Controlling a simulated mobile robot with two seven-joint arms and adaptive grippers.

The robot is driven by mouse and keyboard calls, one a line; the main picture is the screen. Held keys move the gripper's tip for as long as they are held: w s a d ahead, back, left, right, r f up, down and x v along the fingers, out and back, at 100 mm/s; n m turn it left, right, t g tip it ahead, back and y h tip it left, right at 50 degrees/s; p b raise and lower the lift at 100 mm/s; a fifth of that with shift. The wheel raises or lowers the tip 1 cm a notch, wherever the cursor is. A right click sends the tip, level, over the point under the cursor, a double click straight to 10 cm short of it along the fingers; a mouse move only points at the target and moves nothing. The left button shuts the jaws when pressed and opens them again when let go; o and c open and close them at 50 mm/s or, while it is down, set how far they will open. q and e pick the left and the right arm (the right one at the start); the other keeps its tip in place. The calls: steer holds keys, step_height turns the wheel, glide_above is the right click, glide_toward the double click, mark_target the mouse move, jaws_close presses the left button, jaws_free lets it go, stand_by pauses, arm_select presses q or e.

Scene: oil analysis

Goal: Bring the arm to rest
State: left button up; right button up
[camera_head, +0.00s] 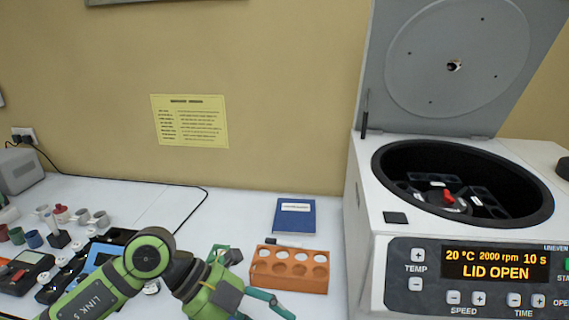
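My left arm, green with dark joints, comes in from the bottom left. Its gripper (255,283) is low in the middle of the view, in front of the orange rack (290,284) and overlapping its left edge in the picture. Its teal and dark fingers look spread apart, with nothing seen between them. The lower part of the gripper is cut off by the frame's bottom edge. My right gripper is not in view.
A centrifuge (370,240) stands at right with its lid (410,75) up; its display reads LID OPEN. A blue book (294,217) lies behind the rack. Cups, small jars and a meter (25,270) crowd the left. White table is clear in the middle back.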

arm_select(q)
steer(key=s+d+r+h, duration=0.3)
steer(key=d+r+h, duration=0.3)
steer(key=r+h, duration=0.15)
step_height(320, 180, up, 7)
steer(key=w+n+t+h, duration=0.3)
steer(key=n+t+h, duration=0.1)
steer(key=t+h, duration=0.15)
steer(key=w+a+n+t+y, duration=0.5)
steer(key=w+a+n+t, duration=0.15)
steer(key=n+t, duration=0.55)
steer(key=w+a+f+n+y, duration=0.1)
steer(key=a+f+n+y, duration=1.25)
steer(key=f+y, duration=0.35)
steer(key=s+a+f+g, duration=0.3)
steer(key=s+f+g, duration=0.9)
steer(key=s+f, duration=1)
step_height(320, 180, down, 22)
steer(key=s+g+b, duration=0.1)
steer(key=s+g, duration=0.1)
steer(key=s+a+f+b, duration=0.1)
steer(key=s+a+f, duration=0.1)
steer(key=s+f, duration=1.3)
steer(key=shift+s+a+f+m+g+y, duration=0.3)
steer(key=shift+s+f+m+g+y, duration=0.05)
steer(key=shift+y, duration=0.05)
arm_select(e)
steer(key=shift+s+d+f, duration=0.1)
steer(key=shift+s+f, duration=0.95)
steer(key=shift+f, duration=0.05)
